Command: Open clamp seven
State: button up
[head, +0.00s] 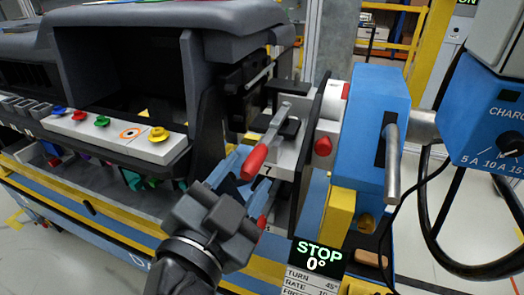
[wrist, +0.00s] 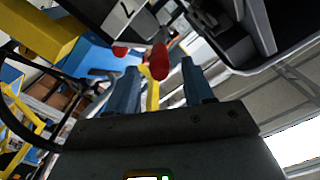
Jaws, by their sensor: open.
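Clamp seven (head: 283,131) is on the light block marked 7, with a metal lever ending in a red grip (head: 254,161) that slants down to the left. My gripper (head: 243,178) is open just below that grip, its blue fingers partly hidden by its grey body. In the wrist view, a red grip (wrist: 159,62) shows between the tips of my open gripper (wrist: 158,70), apart from both fingers as far as I can tell. The rest of the lever is mostly out of sight there.
A second red tip (head: 262,222) lies below, close to my gripper's right side. A red knob (head: 323,146) and a blue housing (head: 372,120) stand to the right. The dark dashboard module (head: 125,75) with coloured buttons is at left. A STOP 0° display (head: 316,255) is below.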

aim_at(258, 156)
jog(key=shift+p+x, duration=0.5)
jog(key=shift+x, duration=2.55)
grip_shut()
